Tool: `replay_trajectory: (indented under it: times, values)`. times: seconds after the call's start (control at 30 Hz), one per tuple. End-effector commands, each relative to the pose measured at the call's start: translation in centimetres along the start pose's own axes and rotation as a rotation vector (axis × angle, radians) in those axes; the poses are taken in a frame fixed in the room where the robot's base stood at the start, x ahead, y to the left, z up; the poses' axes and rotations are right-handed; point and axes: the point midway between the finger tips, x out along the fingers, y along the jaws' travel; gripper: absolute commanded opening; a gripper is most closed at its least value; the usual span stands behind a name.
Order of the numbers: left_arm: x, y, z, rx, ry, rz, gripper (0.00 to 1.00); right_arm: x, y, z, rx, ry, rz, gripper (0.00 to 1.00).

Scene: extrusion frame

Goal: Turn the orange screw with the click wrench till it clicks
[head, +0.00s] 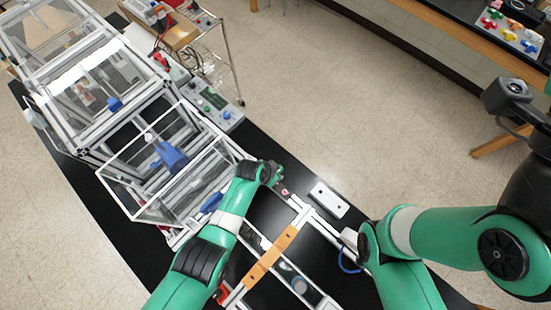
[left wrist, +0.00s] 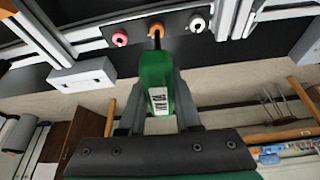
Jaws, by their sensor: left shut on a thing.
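My left gripper (left wrist: 157,125) is shut on the green click wrench (left wrist: 157,82), seen in the left wrist view. The wrench's thin dark shaft reaches the orange screw (left wrist: 156,29), and its tip seems to be at the screw; the exact seating is hidden. A pink-red screw (left wrist: 120,39) and a white screw (left wrist: 197,24) sit on either side on the same dark plate. In the head view my left gripper (head: 272,176) is over the extrusion frame (head: 300,206), small and partly hidden by its own wrist. My right arm shows at the right, but its gripper is outside the picture.
A white block (head: 328,199) with dark holes lies beside the frame on the black table. An orange-brown bar (head: 270,258) crosses the frame nearer to me. Clear-panelled enclosures (head: 170,165) stand at the left. A control box (head: 214,102) sits behind.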

Motion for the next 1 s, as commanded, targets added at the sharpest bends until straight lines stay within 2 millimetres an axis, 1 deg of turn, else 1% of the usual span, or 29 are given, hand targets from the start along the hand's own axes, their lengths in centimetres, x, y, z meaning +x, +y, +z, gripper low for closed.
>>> replay_trajectory:
  times: [0.1, 0.37, 0.43, 0.57, 0.8, 1.0]
  values:
    - [0.07, 0.07, 0.10, 0.077, -0.003, 0.033, 0.00, -0.09, 0.00, 0.08, 0.000, 0.000, 0.000, 0.50]
    - [0.07, 0.14, 0.11, 0.093, -0.002, 0.040, 0.00, -0.08, 0.00, 0.08, 0.000, 0.000, 0.000, 0.50]
    - [0.10, 0.13, 0.14, 0.131, -0.003, 0.056, 0.00, -0.17, 0.00, 0.15, 0.000, 0.000, 0.000, 0.50]
    - [0.01, 0.20, 0.14, 0.107, -0.003, 0.045, 0.00, 0.04, 0.00, -0.03, 0.000, 0.000, 0.000, 0.50]
    - [0.02, 0.05, 0.18, -0.023, -0.005, -0.008, 0.00, 0.48, 0.00, -0.44, 0.000, 0.000, 0.000, 0.50]
    - [0.10, 0.01, 0.18, -0.037, -0.004, -0.013, 0.00, 0.43, 0.00, -0.40, 0.000, 0.000, 0.000, 0.50]
